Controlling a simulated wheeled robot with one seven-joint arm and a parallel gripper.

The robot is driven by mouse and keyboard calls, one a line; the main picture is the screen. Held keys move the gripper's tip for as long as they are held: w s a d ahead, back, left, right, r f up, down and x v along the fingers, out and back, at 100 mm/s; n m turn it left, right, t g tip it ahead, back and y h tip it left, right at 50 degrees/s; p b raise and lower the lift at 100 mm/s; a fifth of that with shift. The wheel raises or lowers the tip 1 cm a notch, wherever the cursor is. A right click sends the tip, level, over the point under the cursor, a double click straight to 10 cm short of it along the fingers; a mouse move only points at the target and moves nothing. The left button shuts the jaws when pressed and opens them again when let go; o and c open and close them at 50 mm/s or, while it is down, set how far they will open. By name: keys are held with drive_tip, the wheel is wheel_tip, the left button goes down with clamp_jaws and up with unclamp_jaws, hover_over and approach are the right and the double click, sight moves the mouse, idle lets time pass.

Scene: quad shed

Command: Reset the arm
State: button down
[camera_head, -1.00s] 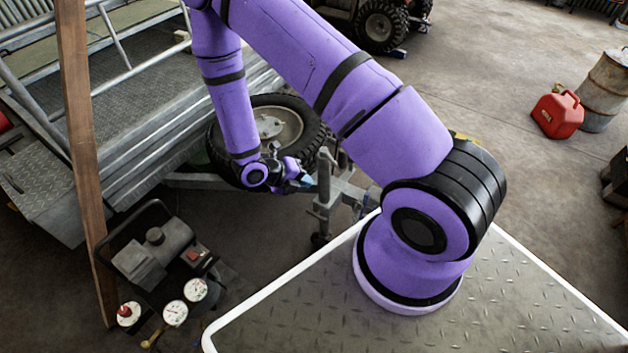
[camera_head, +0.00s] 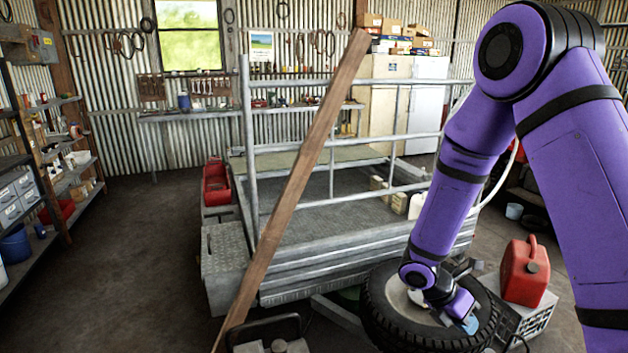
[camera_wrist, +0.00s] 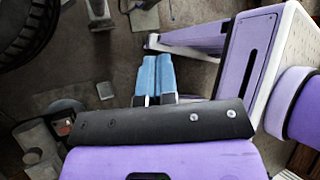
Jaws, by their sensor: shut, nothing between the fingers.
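My gripper (camera_head: 468,324) hangs at the end of my purple arm, at the lower right of the head view. It is in front of a black tyre (camera_head: 388,318) in that picture, and I cannot tell the gap between them. In the wrist view the two blue fingers (camera_wrist: 157,78) lie close side by side, shut with nothing held.
A trailer (camera_head: 235,265) with metal rails stands behind, with a wooden post (camera_head: 300,180) slanting before it. A red fuel can (camera_head: 525,272) sits right of the tyre. Shelves (camera_head: 62,165) line the left wall. Open floor (camera_head: 130,260) lies between.

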drive_tip(key=s+r+m+t+y, duration=0.1)
drive_tip(key=s+r+m+y, duration=0.15)
drive_tip(key=r+m, duration=0.55)
drive_tip(key=s+r+m+t+y, duration=0.1)
drive_tip(key=s+r+m, duration=0.3)
drive_tip(key=r, duration=0.8)
drive_tip(key=s+a+r+m+t+y, duration=0.2)
drive_tip(key=s+r+m+t+y, duration=0.2)
drive_tip(key=s+r+m, duration=0.8)
drive_tip(key=shift+s+a+r+t+y, duration=0.15)
drive_tip(key=shift+a+r+t+y, duration=0.2)
drive_tip(key=shift+r+t, duration=0.6)
drive_tip(key=c, duration=1.8)
unclamp_jaws()
drive_tip(key=shift+f, duration=0.15)
